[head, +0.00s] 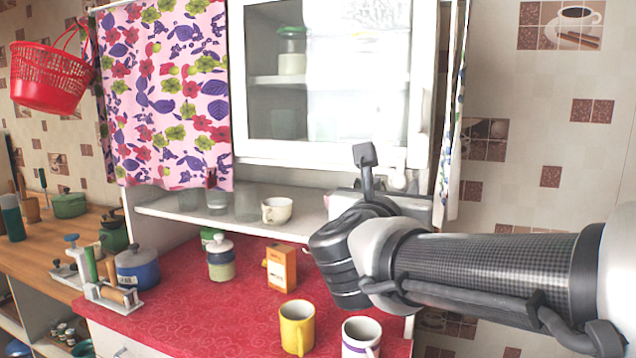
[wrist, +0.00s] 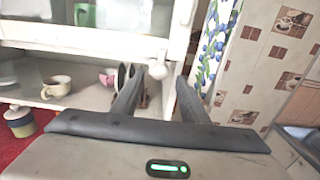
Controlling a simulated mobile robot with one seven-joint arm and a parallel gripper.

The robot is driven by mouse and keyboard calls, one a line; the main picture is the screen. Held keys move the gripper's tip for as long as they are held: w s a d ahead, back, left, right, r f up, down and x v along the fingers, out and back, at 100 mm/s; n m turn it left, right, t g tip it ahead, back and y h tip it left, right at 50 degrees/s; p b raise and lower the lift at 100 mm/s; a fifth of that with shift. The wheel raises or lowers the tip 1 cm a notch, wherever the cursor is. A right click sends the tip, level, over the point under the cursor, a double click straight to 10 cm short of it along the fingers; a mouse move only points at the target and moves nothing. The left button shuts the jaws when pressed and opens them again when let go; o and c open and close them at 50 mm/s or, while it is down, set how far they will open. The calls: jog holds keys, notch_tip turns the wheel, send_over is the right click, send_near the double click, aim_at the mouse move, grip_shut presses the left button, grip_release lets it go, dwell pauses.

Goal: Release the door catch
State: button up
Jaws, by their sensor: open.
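The white cabinet has a glass door (head: 340,152) that looks closed. A rounded white piece, which looks like the door catch (head: 398,179), sits at the lower right of the door frame. In the wrist view the catch (wrist: 158,69) shows just beyond my fingertips. My gripper (head: 372,160) is in front of the cabinet's lower right corner. In the wrist view my gripper (wrist: 158,78) is open, with its two dark fingers apart and nothing held. The catch appears between the fingertips in the picture; I cannot tell whether either finger touches it.
An open shelf below the door holds a cream cup (head: 277,210) and glasses. The red counter (head: 190,300) carries a yellow mug (head: 297,327), a white mug (head: 361,337), an orange box (head: 281,268) and jars. A flowered curtain (wrist: 218,45) hangs right of the cabinet.

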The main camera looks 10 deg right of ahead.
aim_at(398, 181)
jog(key=shift+x, duration=2)
jog(key=c, duration=1)
